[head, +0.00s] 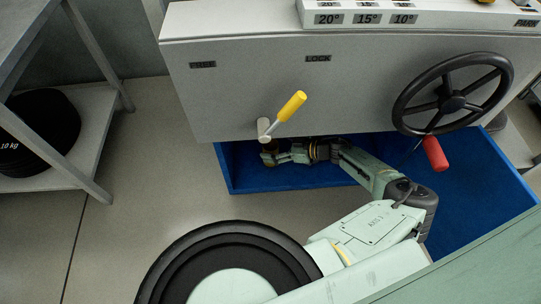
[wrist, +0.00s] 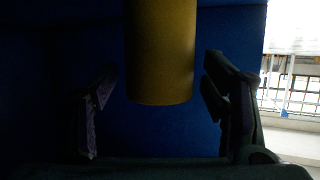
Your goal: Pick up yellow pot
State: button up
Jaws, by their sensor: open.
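The yellow pot (wrist: 160,50) shows in the wrist view as a dark yellow, shaded cylinder coming down from the top edge. Its upper part is cut off by the frame. My gripper (wrist: 160,88) is open, with one finger on each side of the pot and a visible gap on both sides. In the head view my gripper (head: 277,157) is low under the grey panel, at the left part of the blue tray. A small brownish-yellow thing (head: 268,159) shows at its fingertips there; I cannot tell for sure that it is the pot.
The grey panel (head: 225,95) overhangs my gripper, with a yellow-handled lever (head: 291,107) and a black handwheel (head: 452,103) with a red knob (head: 435,153). The blue tray (head: 480,185) lies below. A grey shelf (head: 85,150) with black weights stands left; floor between is clear.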

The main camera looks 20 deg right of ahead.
jog(key=shift+w+a+f, duration=0.1)
jog(key=shift+w+a, duration=0.15)
jog(key=shift+a, duration=0.05)
jog(key=shift+c, duration=0.6)
grip_shut()
